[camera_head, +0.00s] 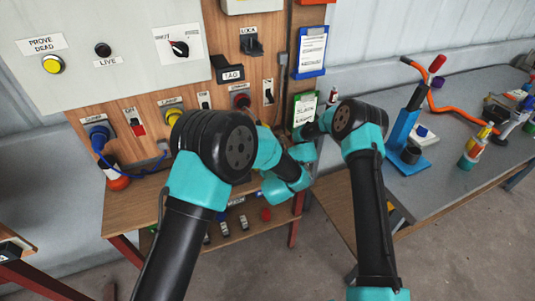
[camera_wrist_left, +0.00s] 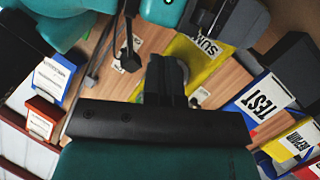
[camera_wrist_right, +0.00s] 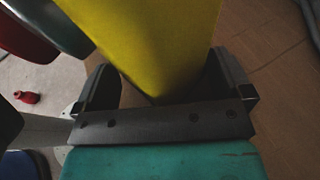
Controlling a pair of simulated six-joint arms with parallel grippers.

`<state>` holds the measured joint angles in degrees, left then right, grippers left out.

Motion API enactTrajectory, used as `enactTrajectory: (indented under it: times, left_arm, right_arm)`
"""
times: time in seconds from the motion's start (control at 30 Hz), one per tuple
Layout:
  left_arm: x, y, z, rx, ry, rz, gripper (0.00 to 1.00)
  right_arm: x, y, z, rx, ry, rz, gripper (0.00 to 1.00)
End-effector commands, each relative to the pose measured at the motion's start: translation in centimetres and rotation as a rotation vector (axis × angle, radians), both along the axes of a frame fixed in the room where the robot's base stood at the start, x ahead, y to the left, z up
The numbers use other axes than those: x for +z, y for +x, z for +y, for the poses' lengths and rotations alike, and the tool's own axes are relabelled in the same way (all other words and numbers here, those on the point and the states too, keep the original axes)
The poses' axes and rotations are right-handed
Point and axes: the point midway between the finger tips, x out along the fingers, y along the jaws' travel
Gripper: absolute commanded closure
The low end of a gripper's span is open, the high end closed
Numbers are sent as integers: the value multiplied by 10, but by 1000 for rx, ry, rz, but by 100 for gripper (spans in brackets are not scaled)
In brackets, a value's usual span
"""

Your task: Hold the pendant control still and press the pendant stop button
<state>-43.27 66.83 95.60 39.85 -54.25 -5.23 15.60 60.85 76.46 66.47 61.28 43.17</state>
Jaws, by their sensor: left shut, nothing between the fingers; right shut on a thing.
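The pendant control appears to be the large yellow body (camera_wrist_right: 150,40) in the right wrist view. My right gripper (camera_wrist_right: 160,88) is shut on it, one finger on each side. Its buttons, including the stop button, are not identifiable in any view. My left gripper (camera_wrist_left: 166,75) is shut and empty, with its fingers in front of the wooden surface and beside a yellow piece with a partly hidden label (camera_wrist_left: 205,50). I cannot tell whether that yellow piece is the pendant. In the head view both grippers and the pendant are hidden behind my arms.
A wooden board (camera_head: 137,112) with switches and labels stands behind my arms, under a grey panel (camera_head: 118,60). A workbench (camera_head: 450,135) with an orange-handled tool (camera_head: 462,111) is at right.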

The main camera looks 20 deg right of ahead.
Motion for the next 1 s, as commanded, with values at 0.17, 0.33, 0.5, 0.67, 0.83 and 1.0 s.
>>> enactTrajectory:
  times: [0.17,0.33,0.5,0.67,0.83,1.0]
  left_arm:
    - [0,0,0,0,0,0,100]
    - [0,0,0,0,0,0,100]
    - [0,0,0,0,0,0,100]
    - [0,2,1,0,0,0,100]
    - [0,6,3,1,0,0,100]
    - [0,8,4,0,0,0,100]
  right_arm:
    - [0,0,0,0,0,0,16]
    - [0,0,0,0,0,0,16]
    - [0,0,0,0,0,0,16]
    - [0,0,0,0,0,0,16]
    - [0,0,0,0,0,0,16]
    - [0,0,0,0,0,0,16]
